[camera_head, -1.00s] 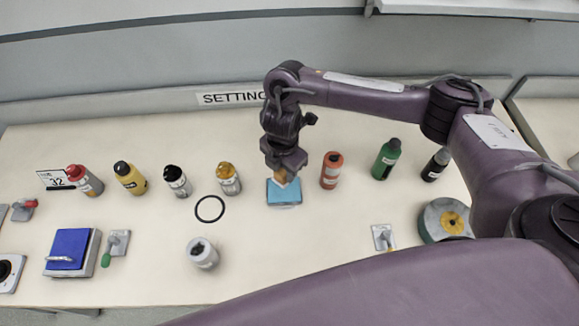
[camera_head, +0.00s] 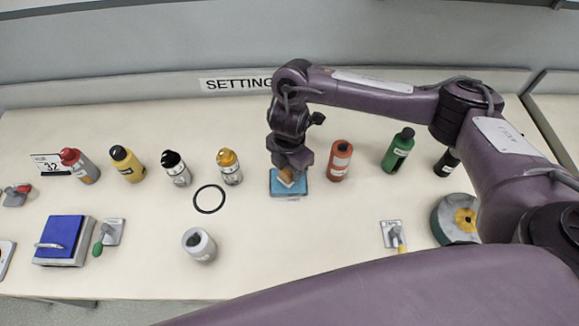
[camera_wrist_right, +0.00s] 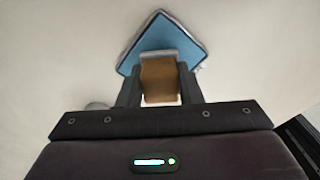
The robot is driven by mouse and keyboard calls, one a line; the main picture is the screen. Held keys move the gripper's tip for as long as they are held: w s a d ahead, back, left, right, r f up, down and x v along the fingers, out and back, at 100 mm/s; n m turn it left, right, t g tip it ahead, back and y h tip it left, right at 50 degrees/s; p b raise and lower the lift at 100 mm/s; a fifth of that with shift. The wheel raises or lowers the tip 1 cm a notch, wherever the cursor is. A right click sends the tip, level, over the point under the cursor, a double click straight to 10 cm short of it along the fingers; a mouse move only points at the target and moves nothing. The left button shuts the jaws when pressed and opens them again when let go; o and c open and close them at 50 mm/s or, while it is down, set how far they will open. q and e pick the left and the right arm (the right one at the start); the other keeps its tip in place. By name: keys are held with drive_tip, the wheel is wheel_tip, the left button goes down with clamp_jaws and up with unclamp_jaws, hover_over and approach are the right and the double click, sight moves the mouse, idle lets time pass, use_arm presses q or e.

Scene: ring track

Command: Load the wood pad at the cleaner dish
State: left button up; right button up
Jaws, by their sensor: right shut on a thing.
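The wood pad (camera_wrist_right: 160,80) is a small brown block with a pale edge. My right gripper (camera_head: 288,173) is shut on it, and the wrist view shows the block between the two fingers (camera_wrist_right: 159,88). The block also shows in the head view (camera_head: 286,175). Below it is a shallow square dish with a blue surface (camera_head: 289,189), which I take for the cleaner dish; it also shows in the wrist view (camera_wrist_right: 185,42). The pad is over the dish; I cannot tell whether they touch. My left gripper is not in view.
Several bottles stand in a row, including a yellow one (camera_head: 127,165), an orange one (camera_head: 339,161) and a green one (camera_head: 398,150). A black ring (camera_head: 209,199) and a white-grey container (camera_head: 199,245) are left of the dish. A blue-lidded box (camera_head: 62,240) stands at left.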

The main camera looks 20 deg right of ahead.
drive_tip(key=shift+f+b, duration=0.3)
drive_tip(key=shift+f, duration=0.2)
idle(0.6)
drive_tip(key=shift+f, duration=0.1)
idle(1.1)
wheel_tip(320, 180, up, 7)
drive_tip(key=p, duration=0.7)
idle(0.8)
